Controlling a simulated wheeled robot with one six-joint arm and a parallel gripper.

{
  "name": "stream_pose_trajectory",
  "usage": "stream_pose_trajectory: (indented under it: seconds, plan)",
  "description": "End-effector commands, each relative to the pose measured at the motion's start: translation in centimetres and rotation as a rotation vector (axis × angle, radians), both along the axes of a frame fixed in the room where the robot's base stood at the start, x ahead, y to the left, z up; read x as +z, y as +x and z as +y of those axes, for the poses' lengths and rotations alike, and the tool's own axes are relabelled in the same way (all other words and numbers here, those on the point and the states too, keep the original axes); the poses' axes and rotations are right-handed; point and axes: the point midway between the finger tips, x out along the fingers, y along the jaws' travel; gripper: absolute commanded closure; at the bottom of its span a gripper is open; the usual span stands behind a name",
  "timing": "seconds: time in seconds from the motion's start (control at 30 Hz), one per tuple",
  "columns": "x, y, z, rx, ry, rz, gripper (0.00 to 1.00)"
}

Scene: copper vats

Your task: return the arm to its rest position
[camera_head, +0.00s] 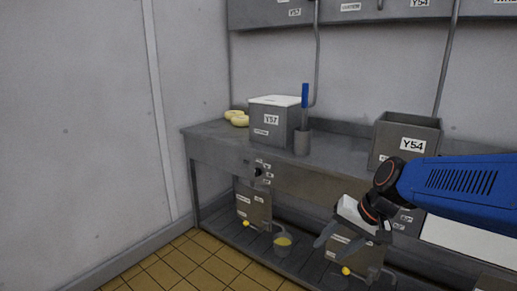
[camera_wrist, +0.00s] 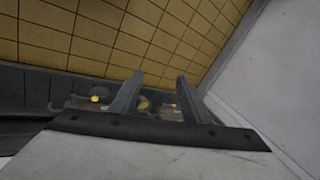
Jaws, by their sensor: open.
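My gripper (camera_head: 322,242) hangs in front of the workbench at the right in the head view, at the end of my blue arm. It points down and to the left, and no object shows in it. In the wrist view my gripper (camera_wrist: 154,98) has its two grey fingers spread apart with a gap between them. Yellow-knobbed parts and the tiled floor show beyond the fingers.
A grey workbench (camera_head: 222,140) bears a lidded vat Y57 (camera_head: 268,125), an open vat Y54 (camera_head: 388,140), a cup (camera_head: 302,143) with a blue-handled tool (camera_head: 305,95), and pale rings (camera_head: 238,118). Tiled floor (camera_head: 185,265) is clear at left.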

Motion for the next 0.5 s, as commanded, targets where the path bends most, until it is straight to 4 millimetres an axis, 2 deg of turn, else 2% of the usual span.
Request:
stream_pose_trajectory:
  seconds: [0.1, 0.5]
  plan:
    - [0.2, -3.1, -1.4, 0.047, -0.08, -0.041, 0.57]
    - [-0.3, -12.2, -6.9, 0.179, -0.363, -0.156, 0.57]
